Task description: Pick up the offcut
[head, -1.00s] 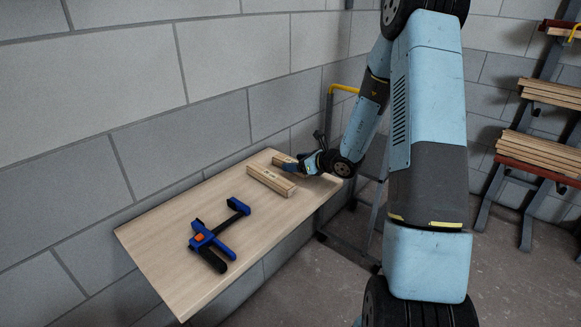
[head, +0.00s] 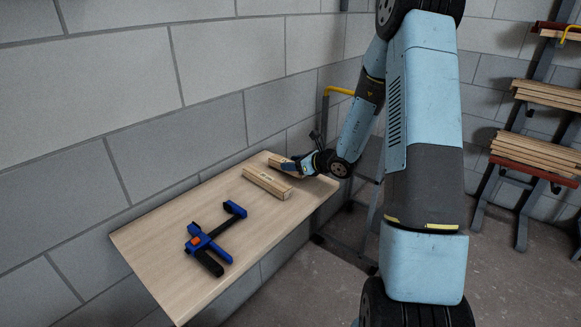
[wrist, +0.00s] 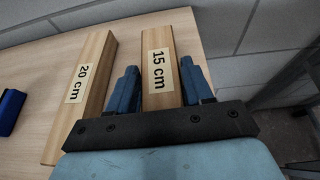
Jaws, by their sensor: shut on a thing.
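Two wooden offcuts lie side by side on the table. The one labelled "15 cm" (wrist: 158,62) is between the two fingers of my gripper (wrist: 163,90), which is shut on it. In the head view, my gripper (head: 289,166) partly hides this piece (head: 276,161) near the table's far end. I cannot tell whether it is clear of the tabletop. The piece labelled "20 cm" (wrist: 82,88) is to its left in the wrist view, apart from the fingers. It also shows in the head view (head: 266,183).
A blue and black clamp (head: 208,242) lies on the table (head: 165,268), nearer the camera; its edge shows in the wrist view (wrist: 9,110). A block wall runs behind the table. A yellow-railed stand (head: 340,91) and a rack of timber (head: 537,150) stand to the right.

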